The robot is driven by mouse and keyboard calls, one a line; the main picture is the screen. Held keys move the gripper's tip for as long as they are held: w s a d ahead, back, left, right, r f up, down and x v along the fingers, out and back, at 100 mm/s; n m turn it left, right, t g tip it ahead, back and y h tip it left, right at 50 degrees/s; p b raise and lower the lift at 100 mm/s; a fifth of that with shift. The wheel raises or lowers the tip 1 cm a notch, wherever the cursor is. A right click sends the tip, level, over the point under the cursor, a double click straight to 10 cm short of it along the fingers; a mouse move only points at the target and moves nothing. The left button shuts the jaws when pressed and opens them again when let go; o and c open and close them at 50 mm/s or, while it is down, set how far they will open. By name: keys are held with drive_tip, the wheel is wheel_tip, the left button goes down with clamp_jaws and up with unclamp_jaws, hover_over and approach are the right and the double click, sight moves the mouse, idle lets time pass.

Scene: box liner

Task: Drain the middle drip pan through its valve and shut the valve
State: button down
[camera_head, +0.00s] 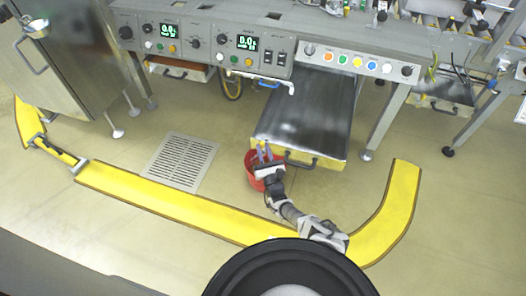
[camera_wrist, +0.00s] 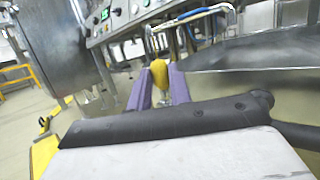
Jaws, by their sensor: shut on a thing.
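The middle drip pan (camera_head: 312,105) is a long dark metal tray with a yellow front and a black handle, pulled out from under the machine. Its grey edge also shows at right in the wrist view (camera_wrist: 262,50). A red bucket (camera_head: 252,160) stands on the floor under the pan's left front corner, partly hidden by my gripper (camera_head: 264,152). In the wrist view, my gripper's purple fingers (camera_wrist: 162,90) are shut on a yellow valve handle (camera_wrist: 159,73). The valve body, its outlet and any liquid are hidden or too small to tell.
Another pan (camera_head: 180,69) sits under the machine at left, and one (camera_head: 445,104) at right. A floor grate (camera_head: 180,162) lies left of the bucket. A yellow floor barrier (camera_head: 170,204) curves around the area. A machine leg (camera_head: 385,122) stands right of the pan.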

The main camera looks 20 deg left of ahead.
drive_tip(key=c, duration=1.6)
unclamp_jaws()
drive_tip(key=shift+o, duration=0.2)
drive_tip(key=p+v, duration=0.3)
drive_tip(key=v, duration=1.1)
drive_tip(key=shift+w+a+r, duration=0.1)
drive_tip(key=shift+r, duration=0.05)
